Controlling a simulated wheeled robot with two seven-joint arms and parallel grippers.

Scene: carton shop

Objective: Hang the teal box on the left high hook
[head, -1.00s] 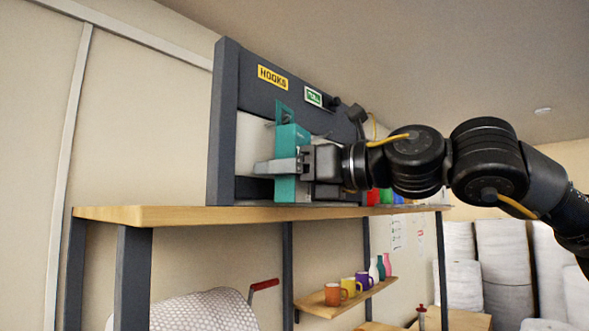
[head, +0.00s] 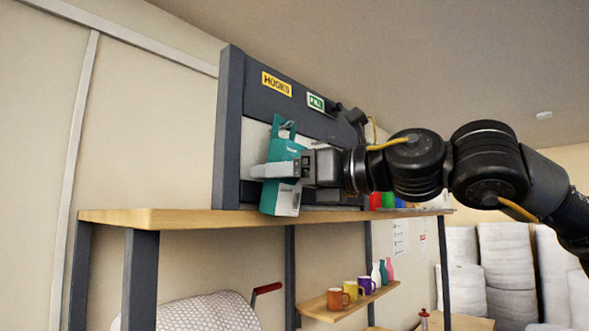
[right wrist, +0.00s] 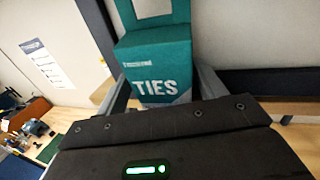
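The teal box (head: 285,152) is held in front of the hook board (head: 230,125), just above the shelf's level. In the right wrist view the box (right wrist: 160,60) shows the word TIES and sits between the fingers. My right gripper (head: 275,171) is shut on the box's sides. The left high hook is not clearly visible. My left gripper is out of view.
The wooden shelf (head: 180,216) runs under the board. Red, green and blue items (head: 388,200) stand farther along it. A lower small shelf (head: 345,301) holds mugs and bottles. White rolls (head: 510,265) stand at the back right.

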